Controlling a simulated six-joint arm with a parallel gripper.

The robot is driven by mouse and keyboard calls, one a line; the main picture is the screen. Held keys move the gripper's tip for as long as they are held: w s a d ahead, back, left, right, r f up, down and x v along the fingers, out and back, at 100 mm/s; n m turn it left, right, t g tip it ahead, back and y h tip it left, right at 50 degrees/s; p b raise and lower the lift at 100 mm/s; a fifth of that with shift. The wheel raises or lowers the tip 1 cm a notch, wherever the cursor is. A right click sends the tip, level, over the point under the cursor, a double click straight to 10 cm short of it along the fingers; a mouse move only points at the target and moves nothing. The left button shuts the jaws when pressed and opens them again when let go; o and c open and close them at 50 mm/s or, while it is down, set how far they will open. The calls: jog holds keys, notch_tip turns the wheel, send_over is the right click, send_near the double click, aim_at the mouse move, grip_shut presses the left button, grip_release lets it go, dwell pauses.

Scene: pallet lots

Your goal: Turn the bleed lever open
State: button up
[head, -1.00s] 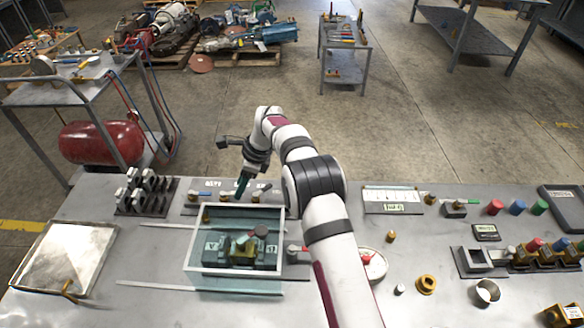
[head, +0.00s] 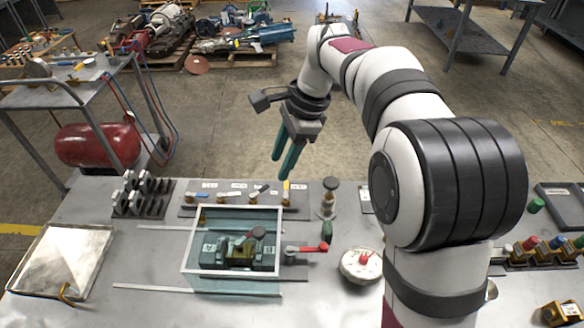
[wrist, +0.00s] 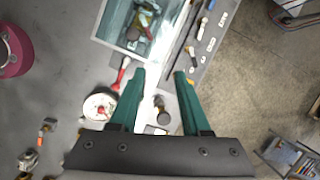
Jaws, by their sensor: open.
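A red-handled lever (head: 305,249) lies just right of the clear-walled box, and it also shows in the wrist view (wrist: 121,75). Several small levers with blue, white, dark and yellow handles stand in a row on a labelled strip (head: 232,198) behind the box. Their labels are too small to read, so I cannot tell which lever is the bleed lever. My gripper (head: 282,168) is open and empty, raised above the bench near the right end of that strip. In the wrist view its green fingertips (wrist: 160,75) are apart, with a dark-capped post (wrist: 162,115) seen between them.
The clear-walled box (head: 190,250) surrounds a dark valve block (head: 240,255). A round white dial with a red knob (head: 362,262) sits to its right. A metal tray (head: 65,255) lies at the left. My arm hides part of the bench's right side.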

jog(key=shift+n, duration=0.6)
jog(key=s, duration=0.1)
jog(key=s+d, duration=0.1)
jog(key=s+d+r, duration=0.1)
jog(key=s, duration=0.1)
jog(key=shift+o, duration=0.4)
jog(key=shift+w, duration=0.1)
jog(key=m+t, duration=0.1)
jog(key=m, duration=0.7)
send_over(234, 193)
jog(key=s+d, duration=0.2)
jog(key=d, duration=0.5)
notch_tip(234, 193, down, 9)
jog(key=shift+y, duration=0.4)
jog(key=x, duration=1.4)
jog(key=shift+w+a+f, duration=0.2)
jog(key=shift+w+a, duration=0.05)
jog(key=shift+a, duration=0.1)
grip_shut()
